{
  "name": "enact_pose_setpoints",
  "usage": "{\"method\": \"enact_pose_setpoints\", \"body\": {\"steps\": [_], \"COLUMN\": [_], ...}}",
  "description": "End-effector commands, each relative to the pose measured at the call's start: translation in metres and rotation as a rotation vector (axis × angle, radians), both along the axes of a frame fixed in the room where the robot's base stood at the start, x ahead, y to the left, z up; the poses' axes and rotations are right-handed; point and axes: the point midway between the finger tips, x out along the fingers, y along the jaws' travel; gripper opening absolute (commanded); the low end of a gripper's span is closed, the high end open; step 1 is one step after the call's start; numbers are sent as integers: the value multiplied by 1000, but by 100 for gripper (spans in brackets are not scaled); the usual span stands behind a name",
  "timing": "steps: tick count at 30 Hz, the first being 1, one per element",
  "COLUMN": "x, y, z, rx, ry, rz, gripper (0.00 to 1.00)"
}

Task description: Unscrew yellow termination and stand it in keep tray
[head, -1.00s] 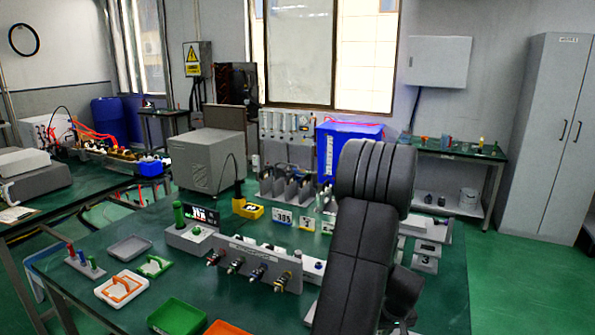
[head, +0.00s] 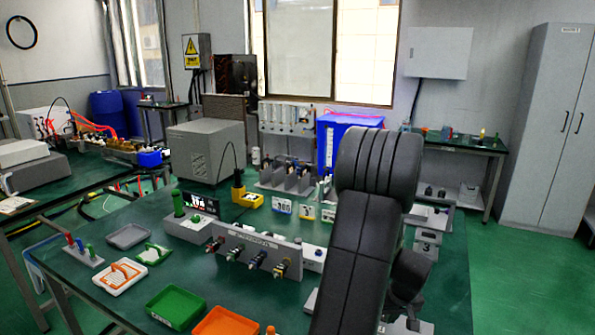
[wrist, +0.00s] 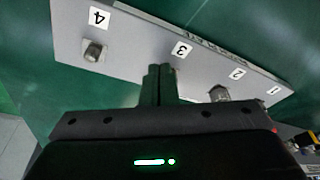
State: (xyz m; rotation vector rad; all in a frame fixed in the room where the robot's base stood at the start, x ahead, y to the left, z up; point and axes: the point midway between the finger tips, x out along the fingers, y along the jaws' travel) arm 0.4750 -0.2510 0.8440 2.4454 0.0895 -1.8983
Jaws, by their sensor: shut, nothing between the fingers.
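In the head view a grey panel (head: 254,251) stands on the green bench with several coloured connectors on its front. The rightmost connector (head: 281,268) looks yellowish; I cannot tell for sure that it is the yellow termination. No tray label reading keep can be made out. In the wrist view my gripper (wrist: 158,72) is shut and empty, its fingertips over a grey plate (wrist: 135,62) just below the number 3. Metal connectors sit by number 4 (wrist: 93,50) and number 2 (wrist: 219,93). My arm hides the gripper in the head view.
A grey tray (head: 128,236), a green tray (head: 176,306) and an orange tray (head: 227,323) lie left of and in front of the panel.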

Motion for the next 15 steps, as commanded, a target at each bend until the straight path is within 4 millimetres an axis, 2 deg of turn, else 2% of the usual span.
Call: {"method": "enact_pose_setpoints", "body": {"steps": [5, 15], "x": [2, -7], "y": [-2, -4], "z": [1, 2], "rx": [-2, -1], "ry": [-4, -2], "rz": [0, 0], "gripper": [0, 0]}}
